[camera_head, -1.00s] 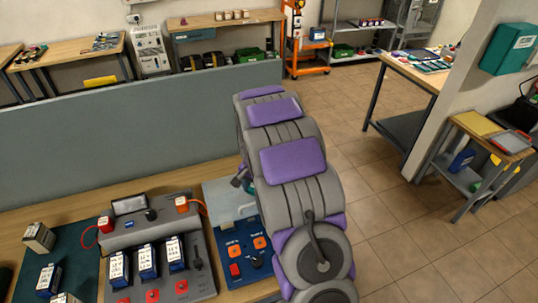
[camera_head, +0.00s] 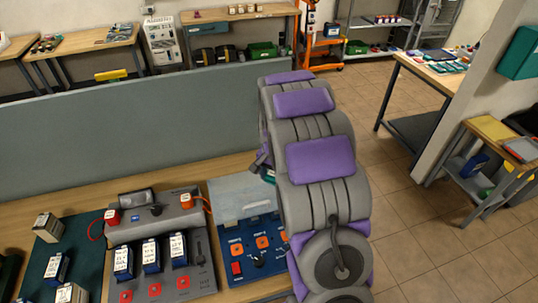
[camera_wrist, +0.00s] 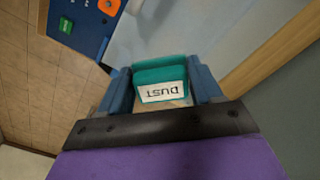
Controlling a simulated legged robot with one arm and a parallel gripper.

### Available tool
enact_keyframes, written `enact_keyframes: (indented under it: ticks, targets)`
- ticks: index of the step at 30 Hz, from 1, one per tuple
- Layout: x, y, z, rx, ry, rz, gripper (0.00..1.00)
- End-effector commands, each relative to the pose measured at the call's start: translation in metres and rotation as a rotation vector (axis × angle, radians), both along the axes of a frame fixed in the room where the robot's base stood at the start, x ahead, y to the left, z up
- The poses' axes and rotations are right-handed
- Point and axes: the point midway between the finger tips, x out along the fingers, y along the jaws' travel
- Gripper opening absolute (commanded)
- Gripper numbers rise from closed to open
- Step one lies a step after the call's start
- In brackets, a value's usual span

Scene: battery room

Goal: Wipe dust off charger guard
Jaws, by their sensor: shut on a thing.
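My gripper (camera_wrist: 163,88) is shut on a teal dust pad (camera_wrist: 160,72) with a white label reading "DUST", upside down in the wrist view. Its two blue fingers grip the pad from both sides. A pale grey-blue guard panel (camera_head: 238,193) lies at the back of the blue charger panel (camera_head: 255,262) with orange knobs. In the wrist view the pale guard surface (camera_wrist: 205,28) lies beyond the pad; whether they touch I cannot tell. In the head view my arm covers the guard's right side and most of my gripper.
Left of the blue panel is a grey charging station (camera_head: 158,245) with several batteries and red buttons. Loose batteries stand on a dark green mat (camera_head: 80,240). A grey partition (camera_head: 130,130) rises behind the bench. Tiled floor is open at right.

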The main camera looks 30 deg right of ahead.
Motion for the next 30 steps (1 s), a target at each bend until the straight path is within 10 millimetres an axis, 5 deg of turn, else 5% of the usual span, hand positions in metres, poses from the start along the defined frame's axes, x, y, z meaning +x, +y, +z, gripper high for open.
enact_keyframes:
  ticks: [12,30]
  targets:
    - [-0.005,-0.001,0.031,0.003,-0.001,0.003,0.32]
    - [-0.004,0.003,0.029,0.004,0.0,0.027,0.32]
